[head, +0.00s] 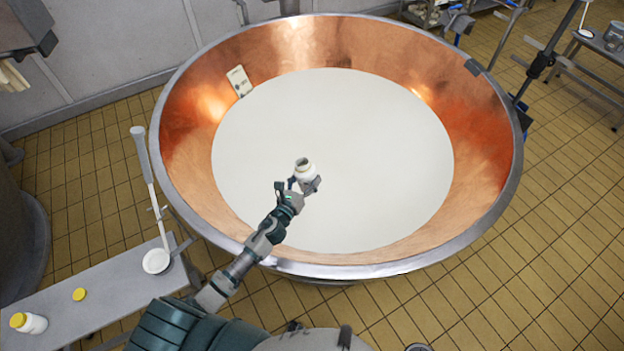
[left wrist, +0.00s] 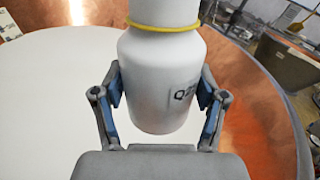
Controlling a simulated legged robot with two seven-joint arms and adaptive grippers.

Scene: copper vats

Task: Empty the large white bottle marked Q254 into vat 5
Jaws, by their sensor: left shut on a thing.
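The white bottle (head: 305,170) is uncapped, with its dark open mouth facing up. It is nearly upright, over the milk-white liquid (head: 370,150) in the large copper vat (head: 470,130). My left gripper (head: 298,186) is shut on its body. In the left wrist view the bottle (left wrist: 160,85) fills the middle, with a yellow ring at its neck and dark lettering starting with Q, partly hidden by a finger of the left gripper (left wrist: 160,100). No stream shows from the bottle. The vat's number is not seen. My right gripper is not in view.
A grey bench (head: 100,292) at the lower left holds a loose yellow cap (head: 79,294), a white bottle with yellow cap (head: 32,323) and a ladle (head: 156,260). A white tag (head: 239,81) is on the vat's inner wall.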

